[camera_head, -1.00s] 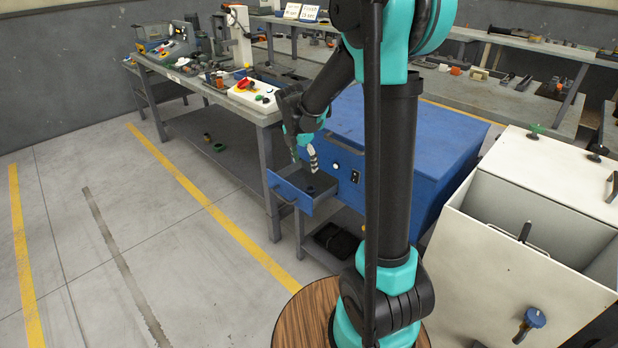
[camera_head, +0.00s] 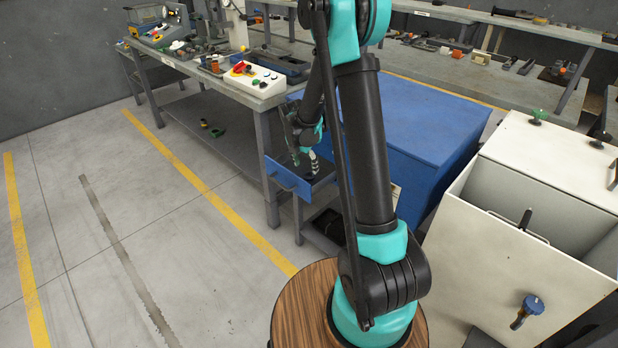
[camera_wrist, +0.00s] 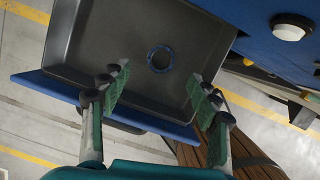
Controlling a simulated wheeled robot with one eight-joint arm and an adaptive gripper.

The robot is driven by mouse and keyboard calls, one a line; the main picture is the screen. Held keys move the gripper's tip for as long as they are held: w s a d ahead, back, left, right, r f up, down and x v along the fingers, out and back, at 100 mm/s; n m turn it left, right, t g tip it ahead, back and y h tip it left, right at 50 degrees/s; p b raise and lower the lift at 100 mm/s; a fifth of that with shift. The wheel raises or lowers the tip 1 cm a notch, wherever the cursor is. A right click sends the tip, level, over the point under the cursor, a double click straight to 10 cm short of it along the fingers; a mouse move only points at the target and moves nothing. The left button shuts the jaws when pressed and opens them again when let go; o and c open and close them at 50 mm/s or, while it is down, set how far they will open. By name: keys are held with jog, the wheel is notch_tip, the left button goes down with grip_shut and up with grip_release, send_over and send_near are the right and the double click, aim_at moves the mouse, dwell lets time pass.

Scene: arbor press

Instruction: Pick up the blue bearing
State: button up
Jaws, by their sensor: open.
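The blue bearing (camera_wrist: 160,59) is a small blue ring lying flat on the floor of the open grey drawer (camera_wrist: 100,55) in the wrist view. My gripper (camera_wrist: 158,82) is open, with its two green-padded fingers apart on either side below the ring in the picture. Nothing is between the fingers; the ring appears beyond the tips. In the head view my gripper (camera_head: 304,165) is at the open drawer with the blue front (camera_head: 287,178). The bearing cannot be made out there.
A white open bin (camera_head: 500,260) is at the right. The floor at the left is clear.

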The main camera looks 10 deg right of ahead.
jog(key=shift+x, duration=2.7)
jog(key=shift+d, duration=0.1)
jog(key=c, duration=1.3)
jog(key=shift+r, duration=0.1)
